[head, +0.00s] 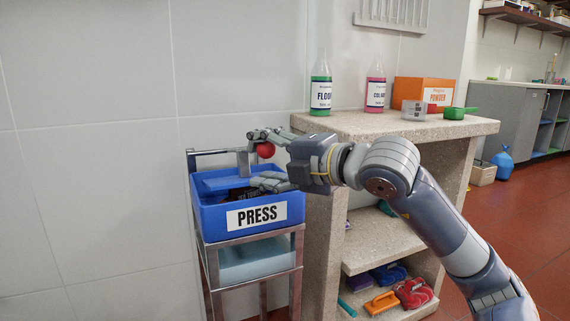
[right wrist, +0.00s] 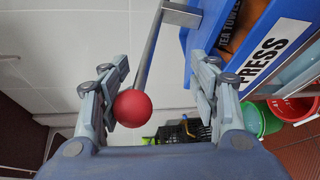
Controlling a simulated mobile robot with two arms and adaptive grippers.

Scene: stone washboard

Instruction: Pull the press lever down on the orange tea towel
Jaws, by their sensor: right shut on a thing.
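The blue press box (head: 208,219), labelled PRESS, stands on a metal stand at the left of the head view. The press lever shows in the right wrist view as a grey rod (right wrist: 149,50) with a red ball knob (right wrist: 132,108); the knob (head: 265,150) also shows in the head view. My right gripper (head: 256,160) is shut on the lever, its fingers on either side of the knob. The orange tea towel (right wrist: 236,28) shows partly inside the box, with a TEA TOWEL label; the rest is hidden. My left gripper is out of view.
A stone counter (head: 345,124) stands right of the stand. It bears a green bottle (head: 321,92), a pink bottle (head: 375,95), an orange powder box (head: 423,91) and a green scoop (head: 455,113). Brushes and cloths lie on its lower shelf. A tiled wall is behind.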

